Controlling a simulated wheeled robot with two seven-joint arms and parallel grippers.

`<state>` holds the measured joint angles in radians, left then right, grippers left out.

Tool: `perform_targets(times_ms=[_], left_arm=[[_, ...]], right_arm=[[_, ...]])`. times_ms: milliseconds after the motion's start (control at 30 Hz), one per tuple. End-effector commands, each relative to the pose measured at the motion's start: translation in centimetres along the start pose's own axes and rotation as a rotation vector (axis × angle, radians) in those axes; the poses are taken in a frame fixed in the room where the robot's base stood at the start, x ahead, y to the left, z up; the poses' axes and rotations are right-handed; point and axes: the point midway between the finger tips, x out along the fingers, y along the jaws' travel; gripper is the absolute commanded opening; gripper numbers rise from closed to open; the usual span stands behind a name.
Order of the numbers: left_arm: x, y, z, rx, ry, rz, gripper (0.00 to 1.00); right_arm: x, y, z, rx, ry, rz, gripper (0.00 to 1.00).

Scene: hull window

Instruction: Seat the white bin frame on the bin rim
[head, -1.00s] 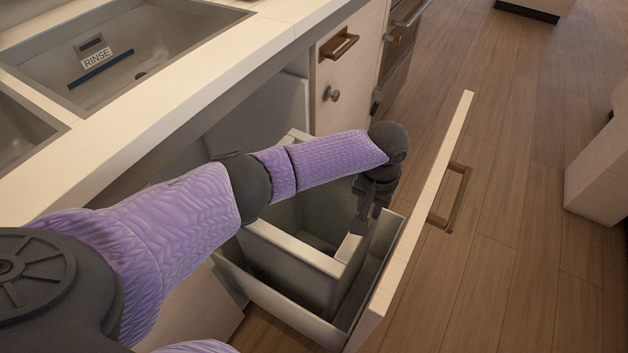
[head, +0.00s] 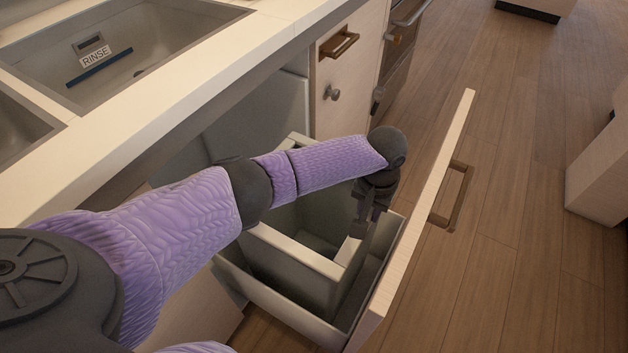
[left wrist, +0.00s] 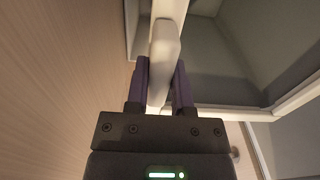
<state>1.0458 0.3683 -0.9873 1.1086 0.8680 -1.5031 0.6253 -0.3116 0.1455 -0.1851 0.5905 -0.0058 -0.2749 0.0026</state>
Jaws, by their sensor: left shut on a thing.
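The white bin frame (head: 298,250) lies over the bin (head: 318,283) in the pulled-out drawer; its near bar and part of its far side show in the head view. My left gripper (head: 361,228) reaches down from above at the frame's right side. In the left wrist view its two fingers (left wrist: 160,88) are shut on a white bar of the frame (left wrist: 165,50), with another pale bar crossing behind to the right. My arm hides much of the frame and rim. I cannot tell whether the frame rests flush on the rim. My right gripper is not in view.
The drawer front (head: 421,210) with its brown handle (head: 452,195) stands close to the right of my gripper. The counter (head: 150,95) with the sink (head: 120,50) overhangs at left. Open wooden floor (head: 520,190) lies to the right.

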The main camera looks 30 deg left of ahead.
Motion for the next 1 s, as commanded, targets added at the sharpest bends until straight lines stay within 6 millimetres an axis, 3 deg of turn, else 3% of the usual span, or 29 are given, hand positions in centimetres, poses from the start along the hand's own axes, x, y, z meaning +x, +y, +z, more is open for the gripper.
perform_targets(times_ms=[1000], left_arm=[[0.76, -0.01, 0.0, 0.0, 0.0, -0.001, 0.0]], right_arm=[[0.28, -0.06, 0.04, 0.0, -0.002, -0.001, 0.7]])
